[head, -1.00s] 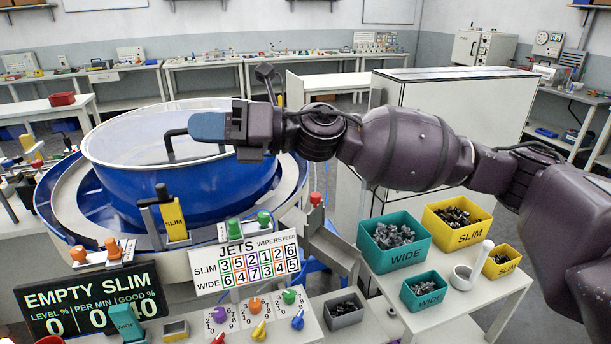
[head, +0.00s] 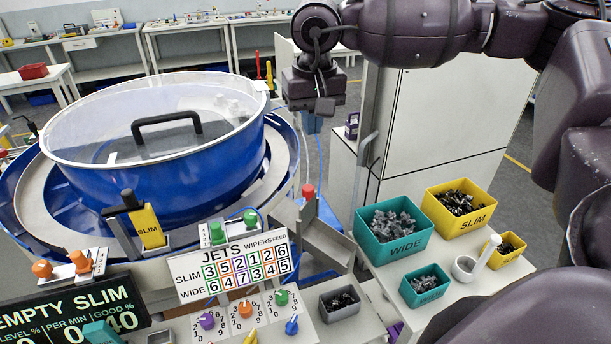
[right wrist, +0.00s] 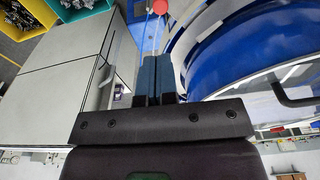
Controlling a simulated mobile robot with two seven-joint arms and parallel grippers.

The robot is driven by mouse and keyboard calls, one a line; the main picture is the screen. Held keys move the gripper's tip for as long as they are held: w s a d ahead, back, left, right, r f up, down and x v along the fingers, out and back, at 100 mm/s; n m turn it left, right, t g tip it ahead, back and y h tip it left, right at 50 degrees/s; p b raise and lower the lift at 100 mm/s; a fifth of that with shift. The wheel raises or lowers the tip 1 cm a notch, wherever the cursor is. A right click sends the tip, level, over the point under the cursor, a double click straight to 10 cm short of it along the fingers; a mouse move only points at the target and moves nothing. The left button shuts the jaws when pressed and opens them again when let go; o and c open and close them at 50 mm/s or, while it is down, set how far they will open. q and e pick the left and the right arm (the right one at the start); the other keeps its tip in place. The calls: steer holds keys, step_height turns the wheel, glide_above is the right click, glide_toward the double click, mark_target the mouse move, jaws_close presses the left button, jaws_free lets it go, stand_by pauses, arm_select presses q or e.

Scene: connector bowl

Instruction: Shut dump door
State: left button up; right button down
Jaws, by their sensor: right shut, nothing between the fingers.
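The blue bowl (head: 190,180) stands at the left in the head view under a clear lid (head: 90,130) with a black handle (head: 166,126). A grey chute (head: 325,235) with a red knob (head: 308,191) stands at the bowl's right; the red knob also shows in the right wrist view (right wrist: 160,6). I cannot tell for sure which part is the dump door. My right gripper (head: 313,123) points down right of the bowl, above and apart from the red knob. Its blue fingers (right wrist: 157,75) are together and empty. My left gripper is out of view.
Teal bins (head: 392,258) and yellow bins (head: 458,233) of parts stand on the white table at right. A white cabinet (head: 440,120) stands behind them. The jets panel (head: 232,268) and several coloured knobs are in front of the bowl.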

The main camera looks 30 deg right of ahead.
glide_toward(309, 188)
steer(key=shift+n, duration=0.3)
steer(key=f, duration=0.4)
steer(key=f+p, duration=0.1)
steer(key=f, duration=0.1)
steer(key=shift+w, duration=0.35)
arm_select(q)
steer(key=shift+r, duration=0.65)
arm_select(e)
steer(key=shift+f, duration=0.7)
steer(key=shift+d, duration=0.1)
